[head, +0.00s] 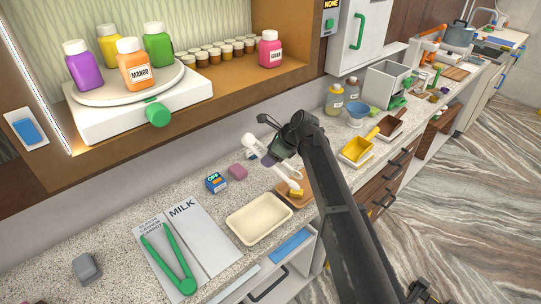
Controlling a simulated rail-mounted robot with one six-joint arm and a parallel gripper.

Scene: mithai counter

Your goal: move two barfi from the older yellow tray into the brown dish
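A brown dish (308,198) sits on the counter, partly hidden by my arm and gripper. My gripper (294,184), with white fingers, is over this dish and points down into it. A small yellow piece (296,193), likely barfi, is right at the fingertips. I cannot tell whether the fingers hold it or it rests in the dish. A pale cream-yellow tray (240,233) lies to the left and in front of the dish and looks empty. No other barfi is clear in view.
A blue box (215,182) and a mauve block (237,172) stand behind the cream tray. A yellow scoop (358,149) and jars (334,100) are to the right.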

